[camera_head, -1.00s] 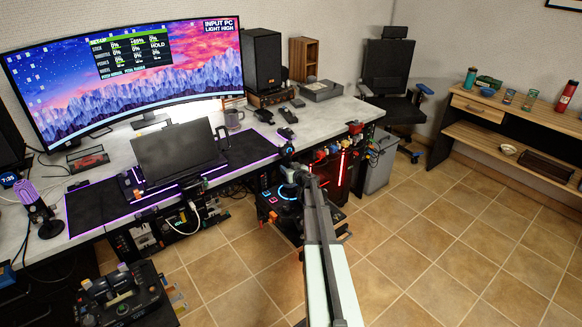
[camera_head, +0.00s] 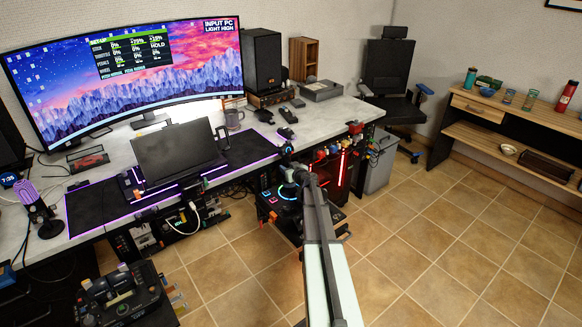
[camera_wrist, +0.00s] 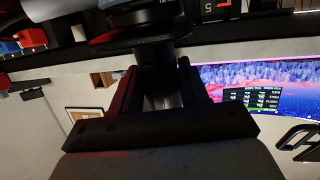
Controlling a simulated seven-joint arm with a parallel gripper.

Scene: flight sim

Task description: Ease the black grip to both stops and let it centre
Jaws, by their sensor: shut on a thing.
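The black grip (camera_wrist: 160,78) shows in the wrist view as a dark upright shape between the two fingers. My gripper (camera_wrist: 158,88) is shut on it, one finger on each side. The grip's far end runs into a round dark collar at the top of that view. In the head view my gripper (camera_head: 290,168) is at the desk's front right edge, and my own arm hides most of the grip there. The curved monitor (camera_head: 125,75) shows a set-up panel with percentages and the word HOLD. The smaller figures are hard to read.
A blue-ringed control unit (camera_head: 283,192) sits close under my gripper. A red-lit case (camera_head: 340,168) stands just right of it. The laptop (camera_head: 178,150) is to the left on the desk (camera_head: 262,130). The tiled floor (camera_head: 440,240) on the right is clear.

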